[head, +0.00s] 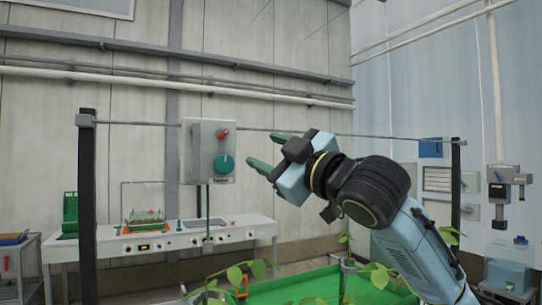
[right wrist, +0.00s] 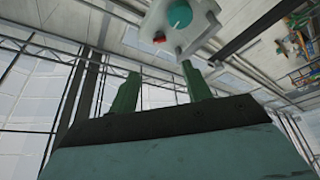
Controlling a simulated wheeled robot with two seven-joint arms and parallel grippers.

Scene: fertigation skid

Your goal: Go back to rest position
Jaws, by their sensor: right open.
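My right gripper (head: 264,152) is raised in the middle of the head view, its green fingers pointing left. It is open and empty, with a gap between the fingers in the right wrist view (right wrist: 158,88). A grey control box (head: 208,151) with a red switch (head: 222,134) and a green knob (head: 224,163) hangs just left of the fingertips, apart from them in the head view. The box also shows beyond the fingers in the right wrist view (right wrist: 190,38), with its teal knob and red switch. My left gripper is in neither view.
A white bench (head: 160,243) with a green tray and small items stands behind at left. Dark posts (head: 87,205) carry a thin horizontal rail at box height. A green surface (head: 300,288) with leafy plants lies below my right arm. A water container (head: 508,262) stands at far right.

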